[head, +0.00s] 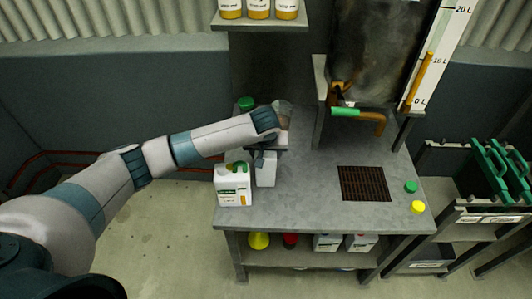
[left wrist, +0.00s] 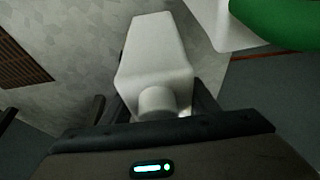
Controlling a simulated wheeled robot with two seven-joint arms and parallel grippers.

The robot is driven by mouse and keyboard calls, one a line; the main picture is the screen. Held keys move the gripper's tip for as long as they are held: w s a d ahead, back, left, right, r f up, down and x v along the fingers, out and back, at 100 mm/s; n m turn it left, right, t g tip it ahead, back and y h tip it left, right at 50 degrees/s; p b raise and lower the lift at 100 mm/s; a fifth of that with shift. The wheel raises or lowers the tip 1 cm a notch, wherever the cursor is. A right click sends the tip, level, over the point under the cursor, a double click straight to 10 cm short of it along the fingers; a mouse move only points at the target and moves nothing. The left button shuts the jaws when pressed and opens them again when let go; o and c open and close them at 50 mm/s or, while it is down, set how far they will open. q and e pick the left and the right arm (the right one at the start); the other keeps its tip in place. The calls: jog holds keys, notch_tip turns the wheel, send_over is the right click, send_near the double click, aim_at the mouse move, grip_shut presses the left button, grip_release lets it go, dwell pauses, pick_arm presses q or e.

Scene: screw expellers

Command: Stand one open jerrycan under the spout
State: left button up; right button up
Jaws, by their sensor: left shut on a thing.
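My left gripper (head: 268,146) is shut on a plain white jerrycan (head: 265,170) at the left part of the bench. In the left wrist view the held jerrycan (left wrist: 155,65) shows its pale neck between the fingers, with no cap visible. Whether its base touches the bench I cannot tell. A labelled white jerrycan (head: 233,186) stands beside it, at the bench's left edge. The orange-brown spout (head: 374,120) with a green sleeve (head: 345,112) comes from the tank (head: 375,60), to the right of the gripper. My right gripper is not in view.
A dark grate (head: 364,183) lies in the bench top (head: 310,200), in front of the spout. Green (head: 411,187) and yellow (head: 417,207) caps lie right of it. A green-topped thing (head: 246,103) is behind my arm. The bench between gripper and grate is clear.

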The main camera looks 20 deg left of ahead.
pick_arm(q)
jog(key=o, duration=1.4)
jog(key=shift+f, duration=0.1)
jog(key=o, duration=0.4)
jog(key=shift+c, duration=0.2)
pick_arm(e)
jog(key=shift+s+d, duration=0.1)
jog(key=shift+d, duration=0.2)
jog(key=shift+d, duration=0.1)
